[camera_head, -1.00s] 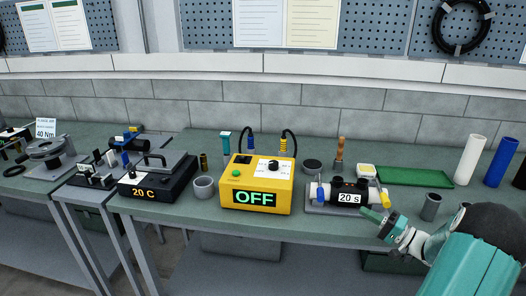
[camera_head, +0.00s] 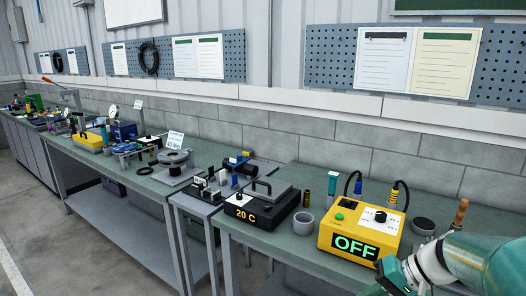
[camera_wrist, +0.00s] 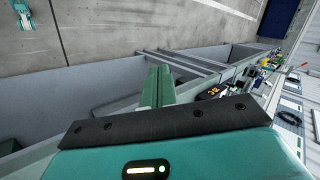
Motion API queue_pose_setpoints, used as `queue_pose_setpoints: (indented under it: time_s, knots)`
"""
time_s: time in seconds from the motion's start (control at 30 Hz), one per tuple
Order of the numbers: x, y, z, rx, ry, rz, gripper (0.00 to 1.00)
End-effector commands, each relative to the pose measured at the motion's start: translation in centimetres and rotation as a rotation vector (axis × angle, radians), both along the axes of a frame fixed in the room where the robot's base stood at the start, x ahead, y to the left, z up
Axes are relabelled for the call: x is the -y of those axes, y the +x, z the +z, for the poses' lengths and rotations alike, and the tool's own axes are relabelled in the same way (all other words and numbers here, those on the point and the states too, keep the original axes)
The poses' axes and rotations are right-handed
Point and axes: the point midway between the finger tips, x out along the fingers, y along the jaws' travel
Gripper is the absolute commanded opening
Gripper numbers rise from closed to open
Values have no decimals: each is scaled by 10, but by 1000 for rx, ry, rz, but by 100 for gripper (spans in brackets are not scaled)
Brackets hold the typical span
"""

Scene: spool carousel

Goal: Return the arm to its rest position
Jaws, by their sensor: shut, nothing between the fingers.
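My gripper (camera_wrist: 157,84) shows in the wrist view as two green fingers pressed together, with nothing between them. It points out over the floor beside the bench, apart from any object. In the head view my teal and white arm reaches in at the lower right, in front of the yellow box (camera_head: 361,231) marked OFF. The wrist end (camera_head: 396,275) is at the bottom edge there, and the fingertips are not clearly seen.
A workbench row runs to the far left. A black unit reading 20 C (camera_head: 262,204), a grey cup (camera_head: 303,223) and a round grey fixture (camera_head: 173,163) stand on it. A wooden-handled tool (camera_head: 461,213) is close behind my arm. The floor (camera_head: 50,235) at left is clear.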

Motion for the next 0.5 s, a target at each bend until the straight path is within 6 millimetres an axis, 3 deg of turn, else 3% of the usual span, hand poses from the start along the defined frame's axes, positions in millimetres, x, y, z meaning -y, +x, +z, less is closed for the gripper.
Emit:
queue_pose_setpoints:
  time_s: [0.03,0.2,0.5]
  knots:
    - [-16,-10,6,-7,-65,27,0]
    - [-48,-45,15,-16,-277,69,0]
    - [-76,-99,33,122,-599,89,0]
